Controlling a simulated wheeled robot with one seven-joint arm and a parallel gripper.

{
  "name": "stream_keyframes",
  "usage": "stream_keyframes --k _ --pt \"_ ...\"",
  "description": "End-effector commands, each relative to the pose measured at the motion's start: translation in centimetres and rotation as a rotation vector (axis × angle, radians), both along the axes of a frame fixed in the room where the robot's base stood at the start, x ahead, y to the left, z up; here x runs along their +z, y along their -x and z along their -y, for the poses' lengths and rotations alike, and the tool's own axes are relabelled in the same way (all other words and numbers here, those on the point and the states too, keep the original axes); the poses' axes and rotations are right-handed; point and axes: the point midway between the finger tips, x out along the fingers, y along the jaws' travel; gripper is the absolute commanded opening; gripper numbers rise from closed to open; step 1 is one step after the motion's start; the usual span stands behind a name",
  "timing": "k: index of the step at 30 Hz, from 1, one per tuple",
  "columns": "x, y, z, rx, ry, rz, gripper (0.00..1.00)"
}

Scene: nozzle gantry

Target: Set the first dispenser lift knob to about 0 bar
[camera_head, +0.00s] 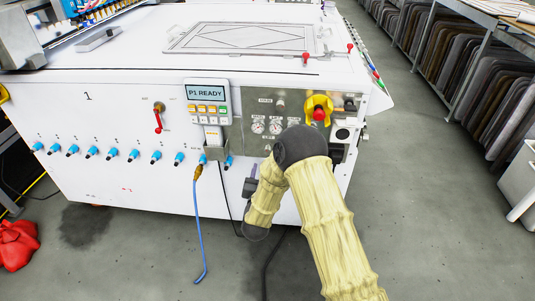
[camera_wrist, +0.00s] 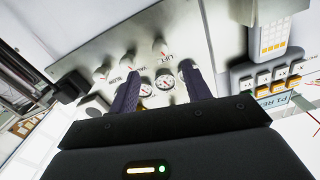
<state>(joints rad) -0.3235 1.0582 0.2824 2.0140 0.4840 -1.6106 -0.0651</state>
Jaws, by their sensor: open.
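In the wrist view a silver panel carries a row of round metal knobs. The knob with the LIFT label (camera_wrist: 160,47) is at the right of the row, and the BLOW-side knob (camera_wrist: 100,73) is at the left. Two white gauges (camera_wrist: 165,81) sit near the knobs, partly between my fingers. My gripper (camera_wrist: 158,76) is open and empty, its two dark purple fingers spread towards the panel, apart from the lift knob. In the head view my gripper (camera_head: 252,179) shows small below the panel (camera_head: 243,140). My arm hides part of the panel there; the knob's setting is too small to read.
A display reading P1 READY (camera_head: 206,93) with buttons stands left of the panel. A yellow and red switch (camera_head: 319,110) is at its upper right. Blue fittings (camera_head: 133,155) line the white machine (camera_head: 120,185). A blue hose (camera_head: 199,225) hangs in front.

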Motion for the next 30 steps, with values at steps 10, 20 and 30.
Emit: stream_keyframes --k 10,20,30 --pt "-0.2 -6.2 0.3 -0.002 0.000 0.003 0.48" --pt "0.0 -10.3 0.4 0.000 0.000 0.002 0.48" --pt "0.0 -10.6 0.4 0.001 0.001 0.000 0.44"
